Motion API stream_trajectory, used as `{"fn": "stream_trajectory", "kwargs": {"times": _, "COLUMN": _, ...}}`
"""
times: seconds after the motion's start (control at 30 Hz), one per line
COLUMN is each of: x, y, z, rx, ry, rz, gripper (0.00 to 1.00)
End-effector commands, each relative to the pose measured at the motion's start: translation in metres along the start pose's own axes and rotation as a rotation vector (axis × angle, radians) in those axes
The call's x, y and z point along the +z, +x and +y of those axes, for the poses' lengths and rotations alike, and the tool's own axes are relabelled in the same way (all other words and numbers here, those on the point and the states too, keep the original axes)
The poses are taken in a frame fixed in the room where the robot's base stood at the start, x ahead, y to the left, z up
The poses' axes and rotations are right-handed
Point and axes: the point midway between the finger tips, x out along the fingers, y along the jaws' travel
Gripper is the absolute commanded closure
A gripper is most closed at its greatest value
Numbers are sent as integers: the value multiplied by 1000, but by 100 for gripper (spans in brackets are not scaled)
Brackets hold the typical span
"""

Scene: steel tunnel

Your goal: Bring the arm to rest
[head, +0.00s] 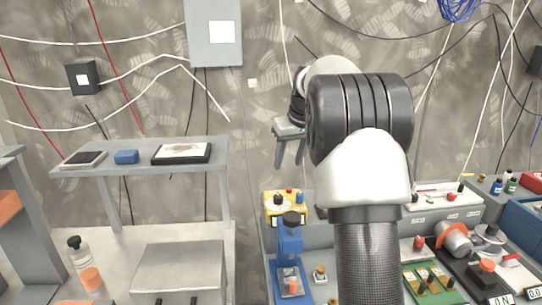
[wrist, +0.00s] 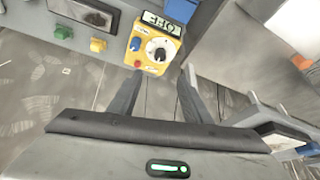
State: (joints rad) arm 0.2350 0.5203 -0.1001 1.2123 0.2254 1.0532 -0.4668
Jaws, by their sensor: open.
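My arm rises from the bottom of the head view and bends at a large black and white joint. My gripper (head: 289,163) hangs beyond it, left of that joint, with its fingers pointing down in front of the back wall. In the wrist view my gripper (wrist: 163,70) has its two grey fingers apart, with nothing between them. The fingers are clear of the bench in the head view. A yellow meter (head: 274,213) stands below the gripper; it also shows beyond the fingertips in the wrist view (wrist: 142,50).
A grey shelf (head: 135,180) at left holds a blue block (head: 126,157) and flat trays. A blue device (head: 289,255) stands on the bench below. The right side is crowded with a green board (head: 428,284) and an orange-ringed cylinder (head: 455,238). A grey wall box (head: 213,50) hangs above.

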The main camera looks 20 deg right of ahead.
Motion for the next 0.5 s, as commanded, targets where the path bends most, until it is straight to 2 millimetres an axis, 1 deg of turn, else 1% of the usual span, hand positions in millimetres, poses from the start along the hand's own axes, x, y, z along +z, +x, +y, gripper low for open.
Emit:
{"fn": "stream_trajectory", "kwargs": {"times": 0.07, "x": 0, "y": 0, "z": 0, "rx": 0, "ry": 0, "rz": 0, "gripper": 56}}
{"fn": "stream_trajectory", "kwargs": {"times": 0.13, "x": 1, "y": -5, "z": -3, "rx": 0, "ry": 1, "rz": 2, "gripper": 56}}
{"fn": "stream_trajectory", "kwargs": {"times": 0.17, "x": 1, "y": -10, "z": -5, "rx": 0, "ry": 2, "rz": 3, "gripper": 56}}
{"fn": "stream_trajectory", "kwargs": {"times": 0.23, "x": 6, "y": -28, "z": -14, "rx": 0, "ry": 6, "rz": 8, "gripper": 56}}
{"fn": "stream_trajectory", "kwargs": {"times": 0.27, "x": 9, "y": -38, "z": -20, "rx": 0, "ry": 9, "rz": 11, "gripper": 56}}
{"fn": "stream_trajectory", "kwargs": {"times": 0.37, "x": 27, "y": -79, "z": -45, "rx": 0, "ry": 21, "rz": 22, "gripper": 56}}
{"fn": "stream_trajectory", "kwargs": {"times": 0.4, "x": 38, "y": -96, "z": -57, "rx": -1, "ry": 27, "rz": 25, "gripper": 56}}
{"fn": "stream_trajectory", "kwargs": {"times": 0.47, "x": 56, "y": -119, "z": -74, "rx": -2, "ry": 34, "rz": 31, "gripper": 56}}
{"fn": "stream_trajectory", "kwargs": {"times": 0.5, "x": 69, "y": -134, "z": -85, "rx": -1, "ry": 38, "rz": 35, "gripper": 56}}
